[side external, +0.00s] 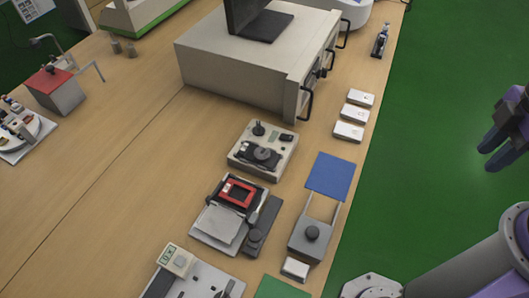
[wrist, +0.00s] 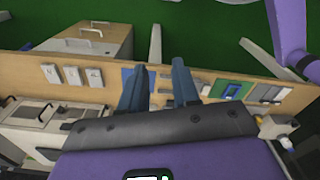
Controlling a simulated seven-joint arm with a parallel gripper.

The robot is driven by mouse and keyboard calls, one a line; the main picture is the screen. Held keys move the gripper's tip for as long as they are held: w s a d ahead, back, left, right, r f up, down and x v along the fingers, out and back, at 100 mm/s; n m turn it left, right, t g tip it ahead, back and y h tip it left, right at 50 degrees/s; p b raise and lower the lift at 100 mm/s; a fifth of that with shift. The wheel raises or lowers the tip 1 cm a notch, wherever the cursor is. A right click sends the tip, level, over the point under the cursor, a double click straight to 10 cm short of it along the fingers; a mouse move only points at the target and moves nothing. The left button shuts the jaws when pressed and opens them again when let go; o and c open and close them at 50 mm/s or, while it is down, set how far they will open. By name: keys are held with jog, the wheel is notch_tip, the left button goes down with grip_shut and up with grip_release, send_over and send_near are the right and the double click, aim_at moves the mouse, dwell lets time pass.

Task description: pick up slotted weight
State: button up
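I cannot single out the slotted weight for certain. Two small grey metal cylinders (side external: 123,48) stand at the far left back and are too small to identify. My gripper (side external: 485,160) is at the right in the side view, over the green floor, off the table and apart from everything. In the wrist view my gripper (wrist: 158,75) shows two dark blue fingers spread apart with nothing between them.
A large grey cabinet (side external: 235,68) with black handles stands at the back of the wooden table (side external: 110,180). Several white boxes (side external: 354,114), a blue plate (side external: 330,176) and a device with a red frame (side external: 238,193) lie along the right side. The table's left middle is clear.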

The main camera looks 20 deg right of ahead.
dwell(0.4)
jog(key=o, duration=0.5)
jog(key=shift+o, duration=0.2)
jog(key=shift+a, duration=0.1)
jog(key=n+t+h, duration=0.1)
jog(key=n+h, duration=0.1)
jog(key=n, duration=1.2)
send_over(261, 150)
jog(key=s+a, duration=0.2)
jog(key=s, duration=0.1)
notch_tip(261, 150, down, 7)
jog(key=f, duration=0.5)
jog(key=w+d+f, duration=0.1)
jog(key=f, duration=0.5)
jog(key=w+f, duration=0.1)
jog(key=f, duration=0.5)
jog(key=shift+d+f, duration=0.1)
jog(key=shift+d, duration=0.25)
